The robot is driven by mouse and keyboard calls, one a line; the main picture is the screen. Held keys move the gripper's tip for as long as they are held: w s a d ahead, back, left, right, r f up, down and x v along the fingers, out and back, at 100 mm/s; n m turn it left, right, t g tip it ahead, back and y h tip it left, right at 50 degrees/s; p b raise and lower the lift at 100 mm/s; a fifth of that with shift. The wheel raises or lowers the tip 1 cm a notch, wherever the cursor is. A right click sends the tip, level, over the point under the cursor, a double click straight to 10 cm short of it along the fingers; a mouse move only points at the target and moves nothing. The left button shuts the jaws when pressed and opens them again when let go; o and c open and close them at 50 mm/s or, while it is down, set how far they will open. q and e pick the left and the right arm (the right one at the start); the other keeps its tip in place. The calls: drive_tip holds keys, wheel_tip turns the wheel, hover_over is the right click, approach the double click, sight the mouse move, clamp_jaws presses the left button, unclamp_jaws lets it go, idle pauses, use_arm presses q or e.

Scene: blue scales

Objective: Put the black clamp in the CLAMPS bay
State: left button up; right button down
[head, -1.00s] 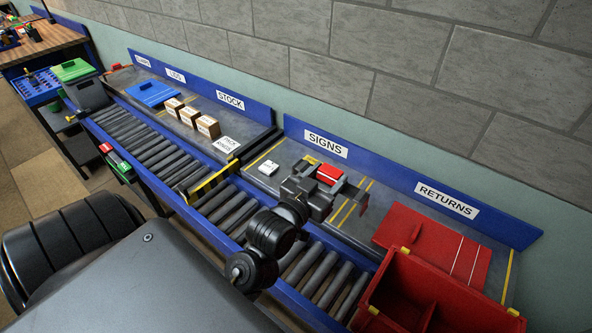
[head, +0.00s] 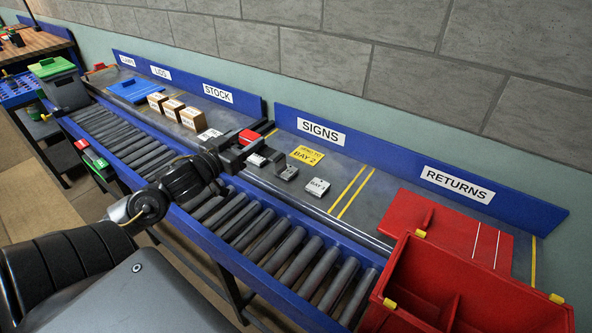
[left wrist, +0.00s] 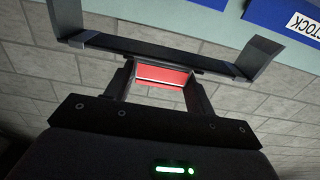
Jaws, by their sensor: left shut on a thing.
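My left gripper (head: 236,147) is shut on the black clamp, raised above the conveyor and shelf near the gap between the STOCK and SIGNS boards. The clamp is a dark bar with a jaw at each end; in the left wrist view its bar (left wrist: 150,53) spans across beyond the fingers. The leftmost sign (head: 127,60), at the far left end of the shelf, looks like CLAMPS but is small. My right gripper is not in view.
Several cartons (head: 193,118) and a blue lid (head: 135,90) lie on the shelf toward the far left. A yellow card (head: 305,155) and a white BAY tag (head: 317,187) lie right of my gripper. A red crate (head: 480,270) stands at right. The rollers (head: 250,232) look clear.

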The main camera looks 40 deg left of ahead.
use_arm(q)
drive_tip(key=w+d+f, duration=0.8)
drive_tip(key=w+f, duration=0.1)
drive_tip(key=w, duration=0.1)
drive_tip(key=f, duration=0.3)
drive_tip(key=shift+w+d, duration=0.2)
drive_tip(key=shift+d, duration=0.1)
drive_tip(key=shift+f, duration=0.35)
drive_tip(key=shift+f, duration=0.1)
drive_tip(key=o, duration=1.1)
drive_tip(key=shift+c, duration=0.2)
